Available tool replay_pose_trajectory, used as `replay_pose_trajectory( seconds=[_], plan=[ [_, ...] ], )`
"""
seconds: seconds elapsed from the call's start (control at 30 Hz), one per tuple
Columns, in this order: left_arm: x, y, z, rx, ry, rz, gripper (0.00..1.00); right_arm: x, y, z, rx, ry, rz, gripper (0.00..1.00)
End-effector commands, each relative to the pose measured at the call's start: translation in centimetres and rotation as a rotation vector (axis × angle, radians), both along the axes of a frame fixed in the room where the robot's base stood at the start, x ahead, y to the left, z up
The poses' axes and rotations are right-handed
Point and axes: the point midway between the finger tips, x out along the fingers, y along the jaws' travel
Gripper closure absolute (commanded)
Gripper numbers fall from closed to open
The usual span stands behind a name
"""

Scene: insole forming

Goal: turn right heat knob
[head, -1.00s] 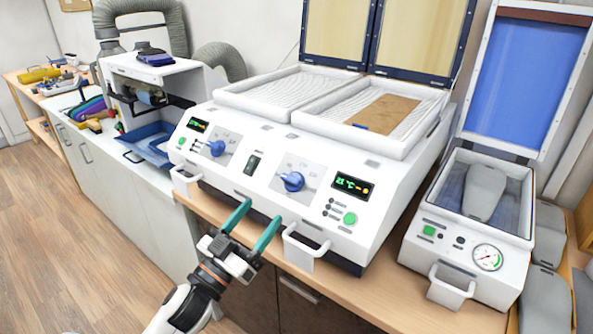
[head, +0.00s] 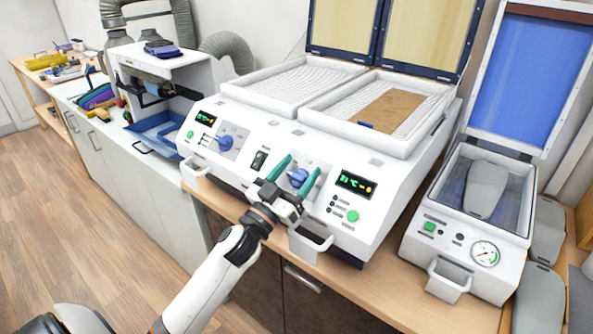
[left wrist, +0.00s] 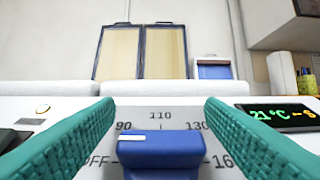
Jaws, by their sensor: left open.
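The right heat knob (head: 298,177) is blue and sits on the sloping front of the white heating machine (head: 330,222). In the left wrist view the knob (left wrist: 160,154) is close and centred, with a white mark at its upper left and a printed dial behind it. My left gripper (head: 297,170) is open, with one green finger on each side of the knob. In the left wrist view a gap shows between the knob and each finger. The display (head: 356,185) right of the knob is lit; in the left wrist view it reads 21 °C. My right gripper is out of view.
A second blue knob (head: 224,143) is on the machine's left side. White handles (head: 310,243) stick out below the panel. A green button (head: 352,215) is under the display. A white vacuum unit (head: 470,235) with a gauge stands to the right.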

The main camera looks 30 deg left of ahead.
Motion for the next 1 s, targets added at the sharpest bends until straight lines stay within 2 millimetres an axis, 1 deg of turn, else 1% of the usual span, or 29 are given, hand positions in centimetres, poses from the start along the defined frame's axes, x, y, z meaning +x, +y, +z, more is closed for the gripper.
replay_pose_trajectory(
  seconds=[0.07, 0.17, 0.3, 0.33, 0.37, 0.67, 0.87, 1.0],
  plan=[
    [-0.01, 0.00, -0.02, 0.000, 0.000, 0.000, 0.36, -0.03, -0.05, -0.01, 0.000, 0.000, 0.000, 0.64],
    [-0.03, -0.01, -0.01, 0.000, 0.000, 0.000, 0.51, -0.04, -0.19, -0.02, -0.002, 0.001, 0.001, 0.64],
    [-0.03, -0.01, -0.01, 0.000, 0.000, 0.000, 0.74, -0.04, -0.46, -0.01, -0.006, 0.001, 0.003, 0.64],
    [-0.03, -0.01, -0.01, 0.000, 0.000, 0.000, 0.79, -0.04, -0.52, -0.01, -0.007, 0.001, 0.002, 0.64],
    [-0.04, -0.01, -0.02, 0.000, 0.000, 0.000, 0.81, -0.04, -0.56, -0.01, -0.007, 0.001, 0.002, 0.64],
    [-0.04, -0.02, 0.03, 0.029, -0.002, -0.030, 0.81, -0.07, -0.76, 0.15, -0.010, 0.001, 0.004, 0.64],
    [-0.02, -0.04, 0.07, 0.103, -0.006, -0.112, 0.81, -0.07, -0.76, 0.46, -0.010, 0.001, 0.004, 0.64],
    [-0.01, -0.06, 0.04, 0.181, -0.010, -0.198, 0.81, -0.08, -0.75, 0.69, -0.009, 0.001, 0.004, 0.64]
  ],
)
